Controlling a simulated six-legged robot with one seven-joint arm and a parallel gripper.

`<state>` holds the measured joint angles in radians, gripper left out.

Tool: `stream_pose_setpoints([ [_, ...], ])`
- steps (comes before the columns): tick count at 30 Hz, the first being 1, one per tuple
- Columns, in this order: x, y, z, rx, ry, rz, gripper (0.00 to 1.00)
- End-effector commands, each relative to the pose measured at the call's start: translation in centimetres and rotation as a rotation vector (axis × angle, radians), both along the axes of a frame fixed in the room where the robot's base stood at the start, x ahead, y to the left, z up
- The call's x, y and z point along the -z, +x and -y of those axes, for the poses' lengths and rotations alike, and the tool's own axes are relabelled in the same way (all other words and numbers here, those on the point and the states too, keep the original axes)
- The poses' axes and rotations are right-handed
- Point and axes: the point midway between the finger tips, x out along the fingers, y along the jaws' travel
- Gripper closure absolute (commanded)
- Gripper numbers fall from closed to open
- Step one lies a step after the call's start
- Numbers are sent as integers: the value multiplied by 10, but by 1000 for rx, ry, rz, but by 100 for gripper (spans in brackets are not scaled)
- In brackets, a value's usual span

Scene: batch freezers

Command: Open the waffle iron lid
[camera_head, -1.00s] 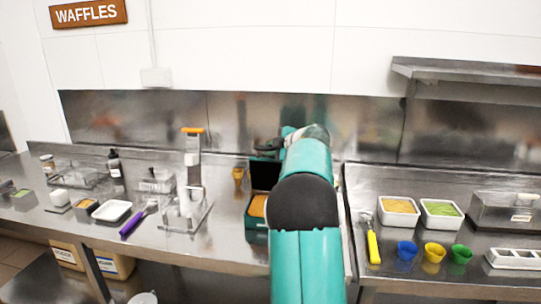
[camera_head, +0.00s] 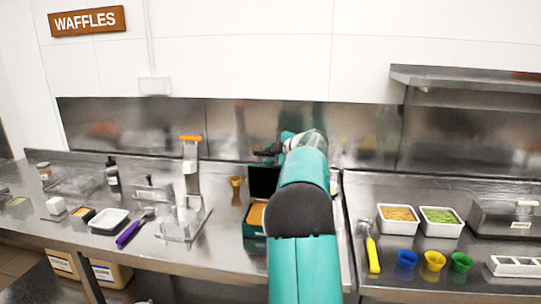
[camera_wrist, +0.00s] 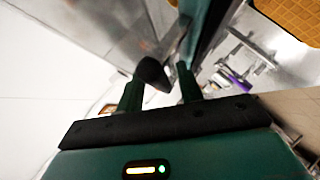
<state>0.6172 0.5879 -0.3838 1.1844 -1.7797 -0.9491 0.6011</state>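The waffle iron (camera_head: 252,228) stands on the steel counter left of my arm, a green box with an orange-yellow waffle surface (camera_head: 256,214) showing. Its lid (camera_head: 264,182) stands raised, roughly upright, with its dark inner face toward the camera. My gripper (camera_head: 268,153) is at the top of the lid, on its far side, partly hidden by my arm. In the wrist view, my gripper (camera_wrist: 160,88) has its two fingers apart. A black rounded part, seemingly the lid handle (camera_wrist: 152,72), lies between or just beyond the fingertips; contact is unclear. The green lid edge (camera_wrist: 207,35) runs beside the right finger.
A clear stand with an orange top (camera_head: 191,138) and a purple-handled tool (camera_head: 131,230) are left of the iron. Right are a yellow-handled scoop (camera_head: 373,254), topping tubs (camera_head: 398,226) and coloured cups (camera_head: 433,261). A steel backsplash (camera_head: 230,128) rises close behind my gripper.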

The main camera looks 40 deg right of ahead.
Motion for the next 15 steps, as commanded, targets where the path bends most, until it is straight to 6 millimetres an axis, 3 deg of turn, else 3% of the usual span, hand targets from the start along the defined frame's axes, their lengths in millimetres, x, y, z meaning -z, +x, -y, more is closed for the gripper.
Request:
stream_pose_setpoints([
  [8,-5,-10,1,2,-1,-1,64],
  [15,-24,-53,0,4,1,-1,64],
])
